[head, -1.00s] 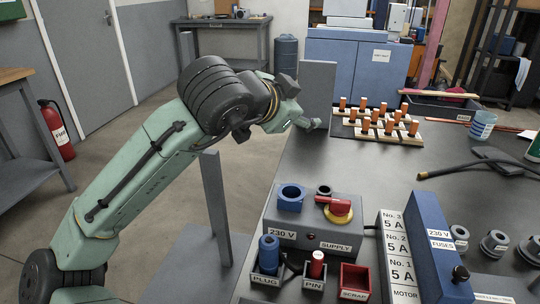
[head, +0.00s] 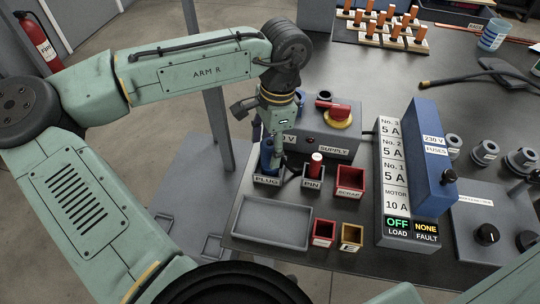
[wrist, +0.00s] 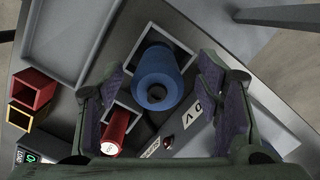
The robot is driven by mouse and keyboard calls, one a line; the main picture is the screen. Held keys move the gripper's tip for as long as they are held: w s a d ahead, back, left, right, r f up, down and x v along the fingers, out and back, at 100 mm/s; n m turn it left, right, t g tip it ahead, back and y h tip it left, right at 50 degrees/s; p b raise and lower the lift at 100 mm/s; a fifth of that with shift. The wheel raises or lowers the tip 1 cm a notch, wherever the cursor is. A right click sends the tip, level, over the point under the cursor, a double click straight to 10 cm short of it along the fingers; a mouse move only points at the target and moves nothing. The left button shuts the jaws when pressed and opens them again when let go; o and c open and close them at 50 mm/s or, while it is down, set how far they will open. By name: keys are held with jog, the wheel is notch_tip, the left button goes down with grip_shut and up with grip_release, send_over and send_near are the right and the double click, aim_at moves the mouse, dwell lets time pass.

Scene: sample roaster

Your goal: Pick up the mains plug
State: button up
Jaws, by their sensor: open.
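The mains plug (head: 266,157) is a blue cylinder standing upright in the grey holder marked PLUG (head: 266,181). In the head view it is partly hidden behind my gripper (head: 278,150). In the wrist view the blue plug (wrist: 158,82) is seen from above, with a hole in its end. It shows between my two open fingers, nearer the left of the right finger, with nothing held. My gripper points down over the holder; I cannot tell whether a finger touches the plug.
The supply box (head: 335,145) is just behind. An empty grey tray (head: 272,222) lies in front, with the red scrap bin (head: 350,180) to the right. The fuse box (head: 425,160) stands farther right.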

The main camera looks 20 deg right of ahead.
aim_at(268, 157)
jog(key=shift+s+f, duration=0.1)
jog(key=shift+f, duration=1.85)
jog(key=shift+c, duration=0.5)
jog(key=c, duration=1.3)
